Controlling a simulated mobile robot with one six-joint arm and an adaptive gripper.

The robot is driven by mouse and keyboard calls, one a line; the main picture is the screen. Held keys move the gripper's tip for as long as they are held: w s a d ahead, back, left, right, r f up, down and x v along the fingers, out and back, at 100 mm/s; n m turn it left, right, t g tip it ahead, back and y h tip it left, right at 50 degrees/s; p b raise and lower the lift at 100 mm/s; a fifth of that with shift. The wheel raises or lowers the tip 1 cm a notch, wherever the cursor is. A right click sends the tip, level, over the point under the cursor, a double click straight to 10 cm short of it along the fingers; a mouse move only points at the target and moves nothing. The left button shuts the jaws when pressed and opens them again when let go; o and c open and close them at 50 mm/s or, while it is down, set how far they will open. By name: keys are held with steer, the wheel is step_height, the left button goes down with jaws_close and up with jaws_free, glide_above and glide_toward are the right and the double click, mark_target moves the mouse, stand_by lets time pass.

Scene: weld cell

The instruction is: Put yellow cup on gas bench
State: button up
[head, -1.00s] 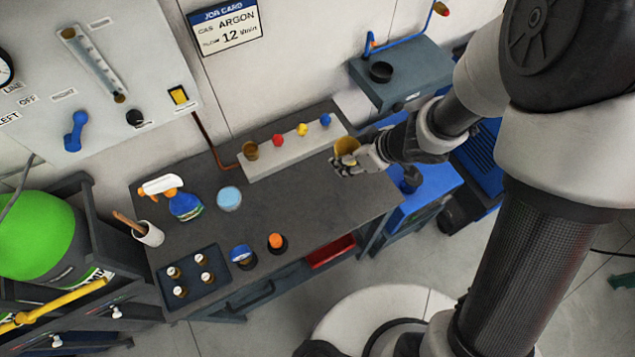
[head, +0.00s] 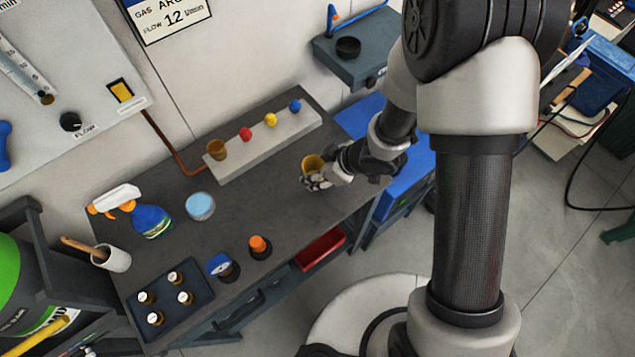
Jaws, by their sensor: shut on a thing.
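The yellow cup (head: 311,164) is in my gripper (head: 317,180), with its open rim facing up. My gripper is shut on the cup, reaching in from the right. Both are over the right end of the dark bench top (head: 180,245), in front of the pale grey block. I cannot tell whether the cup's base touches the bench; the fingers hide its lower part.
The grey block (head: 240,165) carries a brown cup-like piece and red, yellow and blue knobs. The bench middle is clear.

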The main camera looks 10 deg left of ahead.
steer(key=shift+f+b, duration=1.05)
steer(key=shift+f, duration=1.05)
steer(key=shift+f, duration=0.25)
steer(key=o, duration=1.2)
steer(key=shift+r, duration=0.15)
steer(key=shift+r, duration=0.3)
steer(key=p+v, duration=0.5)
steer(key=v, duration=0.6)
steer(key=shift+d+r+p, duration=0.2)
steer(key=shift+d+p, duration=0.1)
steer(key=shift+p, duration=0.05)
